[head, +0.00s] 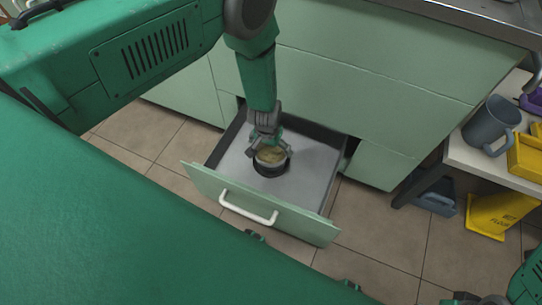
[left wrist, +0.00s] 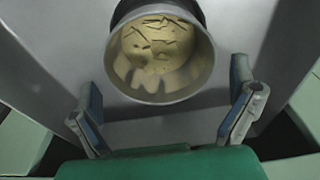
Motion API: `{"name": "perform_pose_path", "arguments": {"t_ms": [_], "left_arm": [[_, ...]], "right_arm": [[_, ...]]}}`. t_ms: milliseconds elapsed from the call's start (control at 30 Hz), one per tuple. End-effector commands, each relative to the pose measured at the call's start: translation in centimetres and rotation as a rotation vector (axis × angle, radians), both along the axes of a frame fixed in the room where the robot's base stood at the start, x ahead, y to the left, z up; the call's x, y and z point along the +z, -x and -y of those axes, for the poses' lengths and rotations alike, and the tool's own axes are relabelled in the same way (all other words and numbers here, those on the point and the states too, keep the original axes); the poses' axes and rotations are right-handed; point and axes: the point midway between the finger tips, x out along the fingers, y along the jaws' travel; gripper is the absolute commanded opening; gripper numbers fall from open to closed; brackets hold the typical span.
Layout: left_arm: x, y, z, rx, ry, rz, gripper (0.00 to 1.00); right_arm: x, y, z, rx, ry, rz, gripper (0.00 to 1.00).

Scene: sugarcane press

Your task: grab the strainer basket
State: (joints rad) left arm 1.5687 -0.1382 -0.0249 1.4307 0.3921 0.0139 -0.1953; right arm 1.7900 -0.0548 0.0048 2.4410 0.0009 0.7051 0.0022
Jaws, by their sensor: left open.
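The strainer basket (head: 271,157) appears to be the round metal cup with a dark outer band, standing in the open drawer. In the left wrist view it is a pale metal cup (left wrist: 160,88) with a tan, patterned bottom. My left gripper (head: 267,143) is over the cup from above, its fingers spread near the rim. In the left wrist view the fingers of my left gripper (left wrist: 166,98) are apart, with the cup beyond and between them; nothing is held. At the bottom right of the head view, only a cut-off green and dark part of my right arm shows.
The pulled-out drawer (head: 229,165) has a green front and a white handle (head: 248,207). Its grey floor is otherwise bare. A shelf at right carries a grey mug (head: 490,124) and a yellow bin (head: 526,155). A yellow wet-floor sign (head: 499,213) stands on the tiles.

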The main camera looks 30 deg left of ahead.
Motion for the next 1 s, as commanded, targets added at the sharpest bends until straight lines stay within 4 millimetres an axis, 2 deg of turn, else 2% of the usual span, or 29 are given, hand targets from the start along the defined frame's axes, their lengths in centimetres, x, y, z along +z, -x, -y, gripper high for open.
{"name": "perform_pose_path", "arguments": {"t_ms": [33,200,433,533,867,1000], "left_arm": [[-1.4,-0.1,0.0,0.000,0.000,-0.001,1.00],[-3.4,-0.4,-0.1,0.000,0.000,-0.002,1.00],[-3.3,-0.5,-0.1,0.000,0.000,-0.001,1.00],[-3.3,-0.5,-0.1,0.000,0.000,-0.001,0.66],[-3.2,-0.5,-0.1,0.000,0.000,-0.001,0.66],[-1.9,-0.6,-0.1,0.000,0.000,0.001,0.66]], "right_arm": [[-1.1,0.0,0.0,0.000,0.000,0.000,0.40],[-2.2,0.0,0.0,0.000,0.000,-0.001,0.40],[-2.1,0.0,0.0,0.000,0.000,0.000,0.40],[-2.0,0.0,0.0,0.000,0.000,0.000,0.40],[-2.0,0.0,0.0,0.000,0.000,0.000,0.40],[-1.3,0.0,0.0,0.000,0.000,0.000,0.40]]}}
